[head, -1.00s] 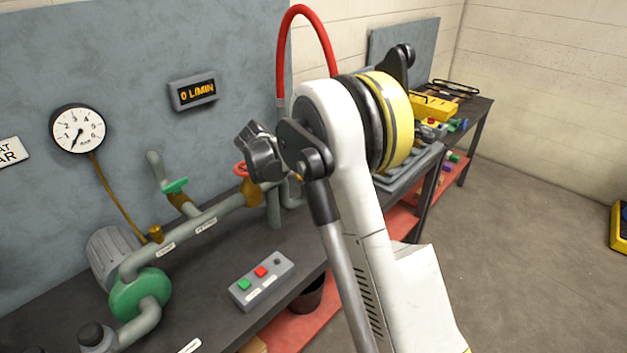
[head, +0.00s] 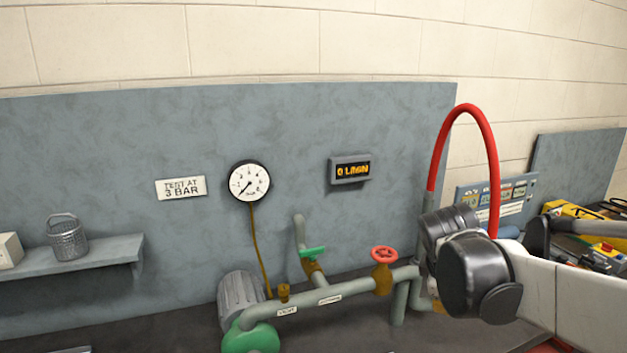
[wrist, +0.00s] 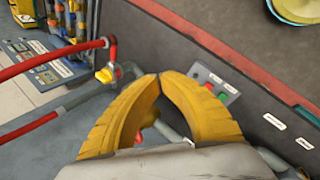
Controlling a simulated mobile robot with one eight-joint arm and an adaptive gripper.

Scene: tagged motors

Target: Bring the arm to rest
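My gripper (wrist: 160,76) shows in the wrist view with its two yellow curved fingers brought together at the tips. Nothing is held between them; pipework shows through the gap behind the tips. In the head view my white and black arm reaches in from the right edge, with a dark joint in front of the pipes. The gripper's fingers cannot be made out there.
A bench carries a green pump (head: 258,338), pipes and a red valve wheel (head: 384,255). A gauge (head: 249,183) and a display reading 0 L/MIN (head: 350,170) hang on the panel. A red hose (head: 466,112) arches near my arm. A button box (wrist: 214,84) lies beyond the fingers.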

